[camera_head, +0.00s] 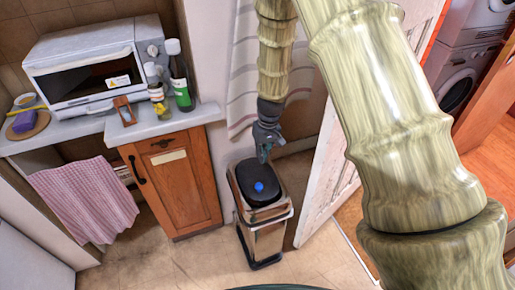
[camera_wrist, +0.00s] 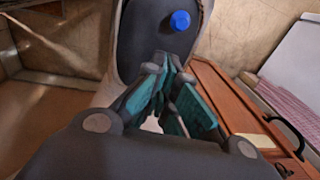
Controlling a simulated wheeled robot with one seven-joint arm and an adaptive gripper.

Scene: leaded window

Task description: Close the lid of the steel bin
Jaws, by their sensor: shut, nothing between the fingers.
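The steel bin (camera_head: 262,240) stands on the floor between the wooden cabinet and the open white door. Its black lid (camera_head: 258,178), with a round blue spot (camera_head: 259,187) on it, shows over the bin's top; it looks down, but I cannot tell whether it is fully closed. The lid (camera_wrist: 140,35) and the blue spot (camera_wrist: 180,20) also show beyond my fingers in the wrist view. My gripper (camera_head: 264,156) is above the back edge of the lid, pointing down. Its teal-padded fingers (camera_wrist: 166,66) are shut and empty; contact with the lid is unclear.
A wooden cabinet (camera_head: 178,185) stands left of the bin, its counter holding bottles (camera_head: 180,80) and a white microwave (camera_head: 95,65). A pink towel (camera_head: 85,198) hangs further left. The white door (camera_head: 328,175) stands close on the right. Floor in front is clear.

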